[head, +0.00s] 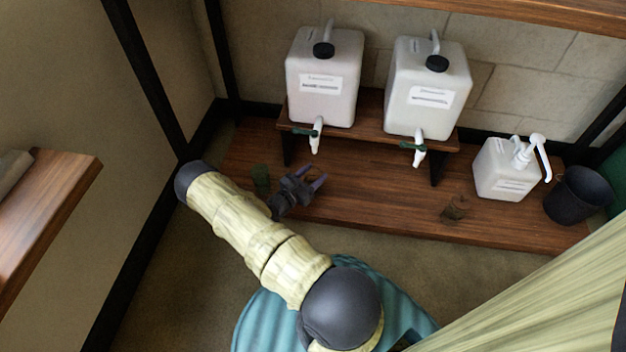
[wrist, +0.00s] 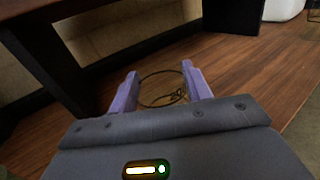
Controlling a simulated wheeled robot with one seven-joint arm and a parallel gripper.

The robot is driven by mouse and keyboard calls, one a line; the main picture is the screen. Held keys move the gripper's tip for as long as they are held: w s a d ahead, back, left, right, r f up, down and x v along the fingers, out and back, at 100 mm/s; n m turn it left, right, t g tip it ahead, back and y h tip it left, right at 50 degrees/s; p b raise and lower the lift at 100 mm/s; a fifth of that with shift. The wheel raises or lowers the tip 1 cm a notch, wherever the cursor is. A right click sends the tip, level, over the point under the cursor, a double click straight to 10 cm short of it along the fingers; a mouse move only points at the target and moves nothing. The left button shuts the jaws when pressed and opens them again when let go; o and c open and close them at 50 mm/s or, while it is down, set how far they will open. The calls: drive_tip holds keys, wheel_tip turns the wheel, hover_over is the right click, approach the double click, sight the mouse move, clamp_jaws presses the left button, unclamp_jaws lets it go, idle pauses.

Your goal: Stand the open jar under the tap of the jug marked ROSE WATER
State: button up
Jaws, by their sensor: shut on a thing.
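My gripper (head: 310,178) is low over the wooden platform, in front of the left jug's tap. In the wrist view its two purple fingers (wrist: 160,76) are closed on a clear open jar (wrist: 163,92), seen mostly as a thin round rim. I cannot tell whether the jar touches the wood. Two white jugs, left (head: 322,80) and right (head: 428,88), stand on a raised shelf. The left tap (head: 316,137) and right tap (head: 419,149), both white with green handles, hang over its front edge. The jug labels are too small to read, so I cannot tell which is ROSE WATER.
A small green item (head: 261,180) is left of my gripper. A brownish jar (head: 455,207) stands on the platform (head: 370,205), further right. A white pump bottle (head: 503,170) and a dark bucket (head: 577,196) are at the right end. Dark shelf legs (head: 438,169) flank the space below the taps.

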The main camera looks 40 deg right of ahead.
drive_tip(key=shift+d, duration=0.1)
drive_tip(key=shift+f, duration=0.2)
drive_tip(key=o, duration=1.3)
drive_tip(key=shift+r, duration=0.2)
drive_tip(key=shift+s+a+p, duration=0.1)
drive_tip(key=shift+a+p, duration=0.4)
drive_tip(key=shift+a, duration=0.05)
drive_tip(key=a+p, duration=0.1)
drive_tip(key=a, duration=0.2)
drive_tip(key=s+a+p, duration=0.1)
drive_tip(key=a+p, duration=0.1)
drive_tip(key=a, duration=0.1)
drive_tip(key=a+p, duration=0.1)
drive_tip(key=a, duration=0.3)
drive_tip(key=shift+s, duration=0.3)
drive_tip(key=shift+s+a+f, duration=0.1)
drive_tip(key=shift+a, duration=0.35)
